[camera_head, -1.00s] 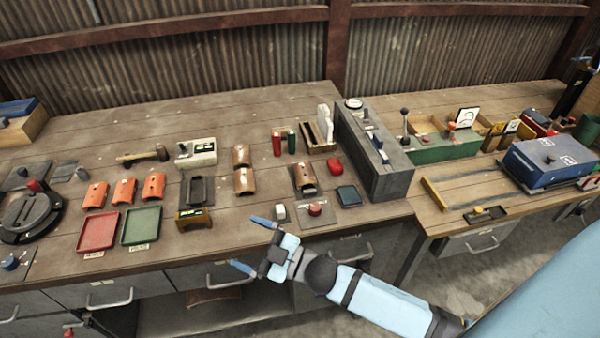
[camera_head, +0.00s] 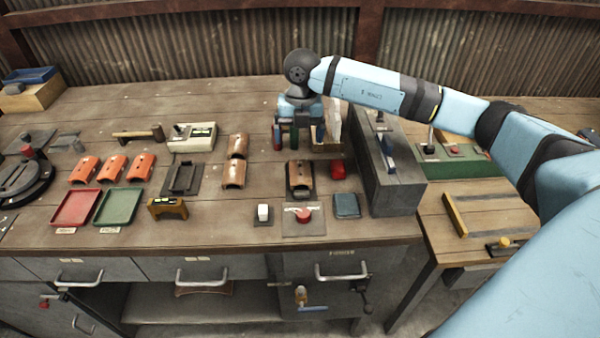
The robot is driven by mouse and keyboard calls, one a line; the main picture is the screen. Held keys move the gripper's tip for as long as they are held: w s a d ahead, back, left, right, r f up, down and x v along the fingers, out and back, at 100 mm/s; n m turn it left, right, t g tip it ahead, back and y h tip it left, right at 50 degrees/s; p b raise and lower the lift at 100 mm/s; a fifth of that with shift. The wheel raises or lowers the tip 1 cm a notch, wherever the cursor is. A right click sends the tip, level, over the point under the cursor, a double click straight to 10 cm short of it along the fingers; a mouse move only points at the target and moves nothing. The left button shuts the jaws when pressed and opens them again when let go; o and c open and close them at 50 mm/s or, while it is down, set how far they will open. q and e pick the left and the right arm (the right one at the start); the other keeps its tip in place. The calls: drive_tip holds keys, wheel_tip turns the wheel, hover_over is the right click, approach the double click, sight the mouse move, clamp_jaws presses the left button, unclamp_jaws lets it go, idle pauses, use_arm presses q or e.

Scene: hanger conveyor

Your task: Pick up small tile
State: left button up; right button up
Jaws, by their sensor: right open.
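Several curved roof-type tiles lie on the workbench; I cannot tell which one is the small tile. An orange row at the left holds three tiles, the left (camera_head: 83,170), middle (camera_head: 112,168) and right (camera_head: 141,165). Two browner tiles, one (camera_head: 237,146) behind the other (camera_head: 233,175), lie at the centre. Another brown tile (camera_head: 299,174) rests on a dark piece right of them. My left gripper is out of view.
A red tray (camera_head: 75,207) and a green tray (camera_head: 117,206) lie at the front left. A tall grey box (camera_head: 395,185) stands at the right, under my arm.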

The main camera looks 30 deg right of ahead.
drive_tip(key=d, duration=0.1)
hover_over(300, 170)
drive_tip(key=shift+h, duration=0.4)
drive_tip(key=f, duration=0.7)
drive_tip(key=shift+w+d+f+p, duration=0.1)
drive_tip(key=shift+d+f+p, duration=0.2)
drive_tip(key=shift+d+p, duration=0.1)
drive_tip(key=shift+a+f+p, duration=0.2)
drive_tip(key=shift+f, duration=1.15)
drive_tip(key=shift+a+f+p, duration=0.15)
drive_tip(key=shift+f+p, duration=0.05)
drive_tip(key=shift+f, duration=1.15)
drive_tip(key=c, duration=1)
drive_tip(key=shift+r, duration=0.15)
drive_tip(key=shift+c, duration=0.2)
